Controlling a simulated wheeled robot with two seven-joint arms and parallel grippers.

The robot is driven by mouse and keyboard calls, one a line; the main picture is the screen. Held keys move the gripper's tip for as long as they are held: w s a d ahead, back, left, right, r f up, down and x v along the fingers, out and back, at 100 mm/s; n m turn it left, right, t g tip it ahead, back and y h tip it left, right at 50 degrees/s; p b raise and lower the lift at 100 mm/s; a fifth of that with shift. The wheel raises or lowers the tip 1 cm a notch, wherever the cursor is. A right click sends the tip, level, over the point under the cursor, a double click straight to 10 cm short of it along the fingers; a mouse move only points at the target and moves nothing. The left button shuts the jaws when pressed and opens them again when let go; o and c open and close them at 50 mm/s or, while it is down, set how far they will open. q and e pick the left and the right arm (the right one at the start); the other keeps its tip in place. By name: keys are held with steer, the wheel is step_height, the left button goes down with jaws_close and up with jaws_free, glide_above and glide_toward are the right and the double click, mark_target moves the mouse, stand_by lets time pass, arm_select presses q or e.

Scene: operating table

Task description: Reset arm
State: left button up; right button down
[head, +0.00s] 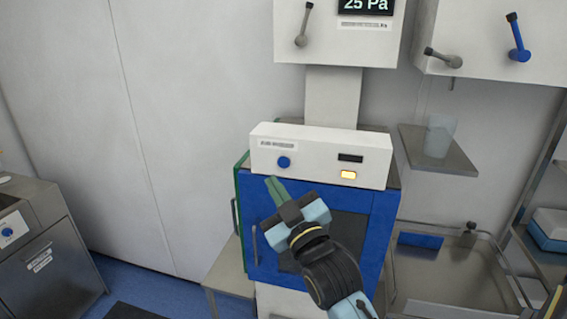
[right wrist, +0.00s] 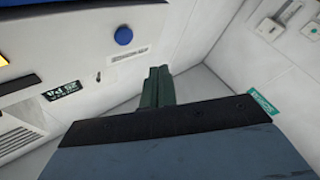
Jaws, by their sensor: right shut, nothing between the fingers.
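My right gripper (head: 277,189) is in front of the blue-fronted machine (head: 378,240), just below its white control panel (head: 320,148). Its green fingers are together with nothing between them, pointing up and to the left. In the right wrist view the shut green fingers (right wrist: 156,88) stand out past the dark gripper body, with a pale wall behind them. I cannot tell whether the fingertips touch the machine. The panel carries a blue knob (head: 284,162) and a lit yellow button (head: 348,175). My left gripper is not in view.
A steel cabinet (head: 50,270) stands at the left. A steel sink (head: 450,280) is right of the machine, with a shelf (head: 445,160) holding a clear cup (head: 440,135) above it. White wall units with levers hang above. Bare wall and blue floor lie left of the machine.

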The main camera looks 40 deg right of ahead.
stand_by(0.5)
steer(key=a+f+g+y+b, duration=0.1)
steer(key=a+f+g+b, duration=0.2)
steer(key=f, duration=1.6)
steer(key=a+f+g+y+b, duration=0.1)
steer(key=f+g+b, duration=0.25)
steer(key=f, duration=1.65)
steer(key=s+f+g+b, duration=0.1)
steer(key=s+f+g, duration=0.1)
steer(key=s+f, duration=0.35)
steer(key=s+a+f+g+b, duration=0.1)
steer(key=s+f+g, duration=0.1)
steer(key=f, duration=0.7)
steer(key=s+f+g+b, duration=0.15)
steer(key=s+f, duration=0.25)
steer(key=f, duration=0.4)
steer(key=s+f+g+b, duration=0.1)
steer(key=s+f+g, duration=0.1)
steer(key=s+f, duration=0.4)
steer(key=s+d+f+m+g+b, duration=0.1)
steer(key=s+f, duration=0.6)
steer(key=s, duration=0.7)
steer(key=s+f+g+b, duration=0.2)
steer(key=s+f+g, duration=0.3)
steer(key=s, duration=0.6)
step_height(320, 180, down, 2)
steer(key=shift+d+f+m, duration=0.2)
steer(key=shift+d+m, duration=0.1)
steer(key=shift+m, duration=0.1)
steer(key=shift+w, duration=0.2)
